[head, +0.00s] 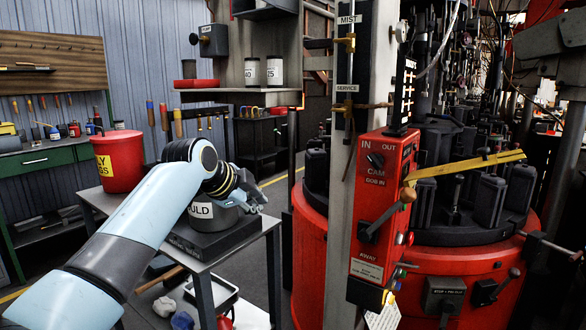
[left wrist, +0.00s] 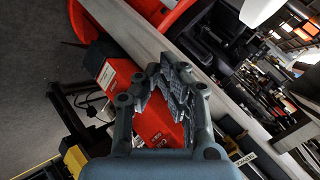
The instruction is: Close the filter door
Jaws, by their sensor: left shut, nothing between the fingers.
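I cannot make out a filter door for certain in either view. My left gripper (head: 252,202) is above the small grey table, near a dark round pot labelled "...ULD" (head: 201,214), which my arm partly covers. My right gripper is not in view.
The pale post (head: 349,130) stands in front of the large red rotary machine (head: 450,275). A yellow bar (head: 466,165) and levers stick out there. A red bucket (head: 118,160) stands on the table at the left. Bare floor shows between table and machine.

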